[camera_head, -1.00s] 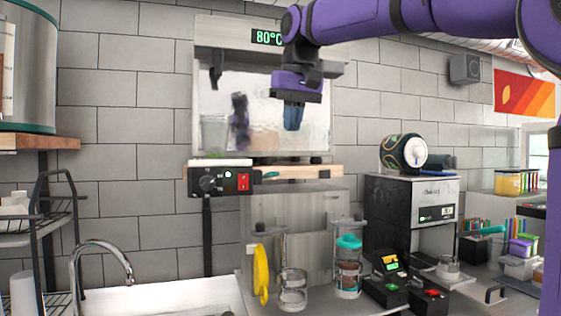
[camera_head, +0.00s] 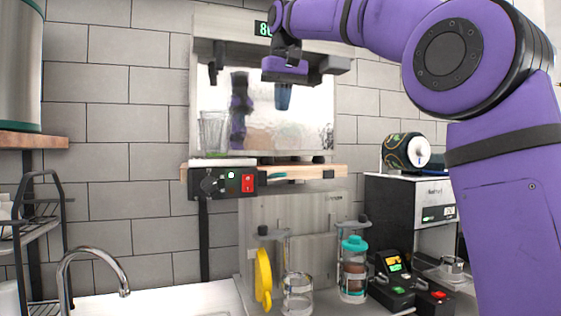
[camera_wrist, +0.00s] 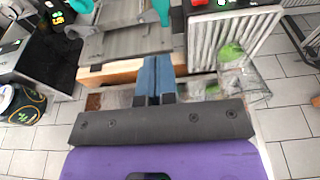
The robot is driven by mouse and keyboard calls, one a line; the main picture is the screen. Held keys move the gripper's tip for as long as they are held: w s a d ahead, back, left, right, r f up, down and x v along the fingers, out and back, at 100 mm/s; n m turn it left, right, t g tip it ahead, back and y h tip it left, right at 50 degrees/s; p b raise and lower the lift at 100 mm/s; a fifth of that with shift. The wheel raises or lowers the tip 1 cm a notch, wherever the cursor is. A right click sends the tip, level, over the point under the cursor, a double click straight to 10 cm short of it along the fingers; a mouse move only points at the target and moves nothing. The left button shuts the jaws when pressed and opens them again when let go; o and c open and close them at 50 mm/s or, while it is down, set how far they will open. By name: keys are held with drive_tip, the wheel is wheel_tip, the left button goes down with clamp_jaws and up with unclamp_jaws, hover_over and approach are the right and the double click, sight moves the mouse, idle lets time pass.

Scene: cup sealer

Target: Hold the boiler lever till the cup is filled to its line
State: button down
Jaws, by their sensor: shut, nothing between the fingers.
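The boiler (camera_head: 270,125) is a shiny metal box on the wall shelf, its green display partly hidden by my arm. A dark tap, apparently with the lever (camera_head: 213,72), sticks out at its upper left. A clear cup (camera_head: 213,133) stands upright below the tap; its fill level and line cannot be made out. The cup also shows at the right in the wrist view (camera_wrist: 236,72). My gripper (camera_head: 284,98) has blue fingers pointing down, shut and empty, in front of the boiler, right of the tap and cup. The fingers are together in the wrist view (camera_wrist: 154,82).
A control box (camera_head: 228,183) with a red switch hangs at the shelf's front edge. A round dark canister (camera_head: 405,151) sits on a machine (camera_head: 400,200) at right. Below are a shaker bottle (camera_head: 353,270), a glass jar (camera_head: 297,293) and a tap (camera_head: 95,262).

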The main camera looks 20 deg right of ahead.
approach(282, 174)
drive_tip(key=w+f, duration=0.4)
drive_tip(key=f, duration=0.1)
drive_tip(key=shift+w+d, duration=0.15)
drive_tip(key=shift+w, duration=0.1)
drive_tip(key=shift+s+f, duration=0.1)
drive_tip(key=shift+f, duration=0.75)
drive_tip(key=shift+s+f+t, duration=0.5)
drive_tip(key=shift+f+t, duration=0.2)
drive_tip(key=shift+t, duration=0.4)
drive_tip(key=shift+s+f+t, duration=0.15)
drive_tip(key=shift+f+t, duration=0.75)
drive_tip(key=shift+t, duration=0.3)
idle(3.7)
